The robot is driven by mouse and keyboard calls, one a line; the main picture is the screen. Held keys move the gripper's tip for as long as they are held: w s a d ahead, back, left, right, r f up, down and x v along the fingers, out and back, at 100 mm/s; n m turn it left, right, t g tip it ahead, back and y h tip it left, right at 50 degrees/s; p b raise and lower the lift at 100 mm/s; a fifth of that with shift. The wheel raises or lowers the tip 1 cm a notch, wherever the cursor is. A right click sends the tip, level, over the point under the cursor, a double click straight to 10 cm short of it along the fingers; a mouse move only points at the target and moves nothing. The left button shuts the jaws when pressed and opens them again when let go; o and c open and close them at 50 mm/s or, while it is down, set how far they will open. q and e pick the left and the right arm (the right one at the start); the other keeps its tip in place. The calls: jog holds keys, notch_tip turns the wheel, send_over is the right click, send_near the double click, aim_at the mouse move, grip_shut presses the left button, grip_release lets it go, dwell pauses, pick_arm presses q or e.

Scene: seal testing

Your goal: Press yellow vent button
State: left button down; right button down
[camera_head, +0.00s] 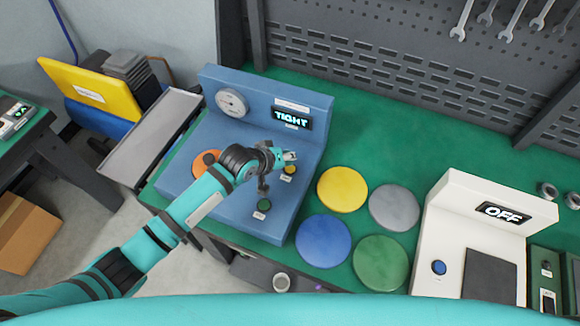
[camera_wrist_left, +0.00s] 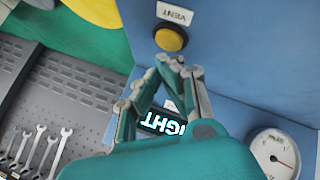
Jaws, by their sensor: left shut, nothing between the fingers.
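My left gripper (camera_head: 288,157) is shut and empty, just behind the button in the head view. In the left wrist view the closed fingertips (camera_wrist_left: 172,62) are close to the button's edge; whether they touch it I cannot tell. The machine's display (camera_head: 291,118) reads "TIGHT". My right gripper is not in view.
A green button (camera_head: 264,205) and a gauge (camera_head: 231,102) are on the same machine. Yellow (camera_head: 342,189), grey (camera_head: 394,207), blue (camera_head: 322,241) and green (camera_head: 381,262) discs lie to its right. A white machine (camera_head: 440,215) reading "OFF" stands further right.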

pick_arm(q)
jog(key=shift+f, duration=0.1)
jog(key=shift+f, duration=0.3)
dwell(0.5)
jog(key=shift+f, duration=0.45)
dwell(0.5)
jog(key=shift+r+p, duration=0.8)
jog(key=shift+p, duration=0.05)
jog(key=shift+r, duration=0.1)
